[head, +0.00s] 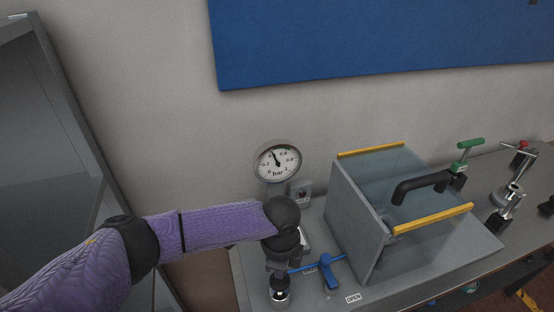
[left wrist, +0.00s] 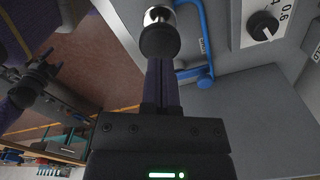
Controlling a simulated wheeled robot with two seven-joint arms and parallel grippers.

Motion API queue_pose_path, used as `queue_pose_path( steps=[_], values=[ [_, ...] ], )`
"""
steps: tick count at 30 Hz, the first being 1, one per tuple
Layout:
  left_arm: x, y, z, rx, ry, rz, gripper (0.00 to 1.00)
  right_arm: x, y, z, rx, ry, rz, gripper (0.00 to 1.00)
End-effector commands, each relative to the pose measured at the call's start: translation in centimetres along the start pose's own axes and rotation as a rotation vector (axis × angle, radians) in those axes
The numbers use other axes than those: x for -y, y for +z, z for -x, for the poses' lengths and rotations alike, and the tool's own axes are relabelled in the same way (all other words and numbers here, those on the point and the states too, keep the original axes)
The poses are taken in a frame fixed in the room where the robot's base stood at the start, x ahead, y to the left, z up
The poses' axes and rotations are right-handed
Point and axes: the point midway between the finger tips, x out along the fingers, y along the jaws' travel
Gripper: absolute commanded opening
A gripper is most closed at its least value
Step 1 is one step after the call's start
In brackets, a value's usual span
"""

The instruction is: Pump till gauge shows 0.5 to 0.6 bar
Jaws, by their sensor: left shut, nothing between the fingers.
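The round pressure gauge (head: 278,160), marked in bar from 0 to 1, stands against the wall. Its dark needle points up and slightly left, around the 0.4 mark; the exact reading is too small to tell. My left gripper (head: 280,268) is shut and empty, pointing down above a black round pump knob (head: 280,297) with a shiny collar. In the left wrist view the knob (left wrist: 159,40) lies right at the tips of the shut fingers (left wrist: 161,62); I cannot tell whether they touch.
A blue lever (head: 326,270) stands right of the knob, near an OPEN label (head: 353,298). A clear-lidded grey box (head: 375,215) with a black handle fills the bench's middle. A selector dial (left wrist: 263,26) sits close by.

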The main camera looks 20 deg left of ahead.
Motion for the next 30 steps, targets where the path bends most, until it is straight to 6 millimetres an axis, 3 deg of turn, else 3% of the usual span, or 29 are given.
queue_pose_path(
  steps=[10,26,30],
  values=[
    [0.0,0.0,-0.4,0.000,0.000,0.000,0.00,0.0,0.0,-0.3,0.001,0.000,0.000,0.77],
    [0.0,0.0,-5.2,0.000,0.002,0.000,0.00,-0.5,0.5,-3.2,0.006,0.008,0.004,0.77],
    [0.0,0.0,-4.3,0.000,0.000,-0.001,0.00,-0.5,0.5,-2.5,0.005,0.008,0.004,0.77]
  ],
)
